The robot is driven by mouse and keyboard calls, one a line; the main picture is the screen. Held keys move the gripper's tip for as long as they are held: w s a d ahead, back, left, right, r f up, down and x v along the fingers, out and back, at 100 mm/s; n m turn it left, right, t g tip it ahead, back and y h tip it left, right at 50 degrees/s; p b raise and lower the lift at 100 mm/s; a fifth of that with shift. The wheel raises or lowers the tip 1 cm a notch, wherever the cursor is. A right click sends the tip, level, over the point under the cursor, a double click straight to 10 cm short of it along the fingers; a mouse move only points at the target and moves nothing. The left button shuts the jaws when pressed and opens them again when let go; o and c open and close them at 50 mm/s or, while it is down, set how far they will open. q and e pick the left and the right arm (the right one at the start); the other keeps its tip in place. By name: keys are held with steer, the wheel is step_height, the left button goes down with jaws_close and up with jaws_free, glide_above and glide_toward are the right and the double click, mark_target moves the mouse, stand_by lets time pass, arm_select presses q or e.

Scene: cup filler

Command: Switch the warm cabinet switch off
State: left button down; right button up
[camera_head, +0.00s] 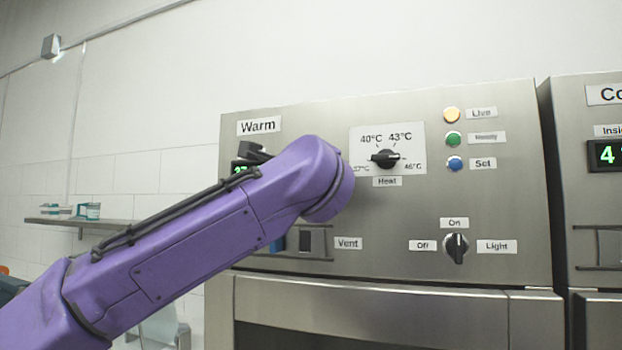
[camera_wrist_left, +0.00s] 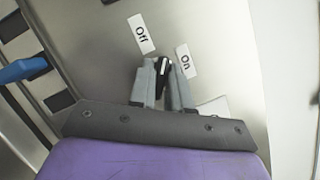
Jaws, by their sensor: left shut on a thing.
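The Warm cabinet panel (camera_head: 300,125) fills the middle of the head view. Its on/off switch is hidden there behind my purple left arm. In the left wrist view my left gripper (camera_wrist_left: 164,82) is shut on the black switch knob (camera_wrist_left: 163,68), one grey finger on each side. The "Off" label (camera_wrist_left: 142,34) is above and left of the knob, and the "On" label (camera_wrist_left: 186,62) is to its right. A small white mark shows on the knob's upper end, roughly between the two labels; its exact setting is hard to tell. My right gripper is not in view.
The Heat dial (camera_head: 385,158), Light switch (camera_head: 456,248) and yellow, green and blue lamps are right of my arm. The green display (camera_head: 241,169) is partly covered. A blue vent handle (camera_wrist_left: 22,71) is left of the gripper. A second cabinet (camera_head: 585,190) stands at right.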

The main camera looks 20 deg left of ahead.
arm_select(q)
steer(key=shift+n+g, duration=0.7)
steer(key=shift+n, duration=1)
steer(key=shift+n+g, duration=0.7)
steer(key=shift+n, duration=1)
steer(key=c, duration=1.2)
jaws_free()
steer(key=shift+o, duration=0.2)
steer(key=shift+s+a+r, duration=0.1)
steer(key=shift+s, duration=0.05)
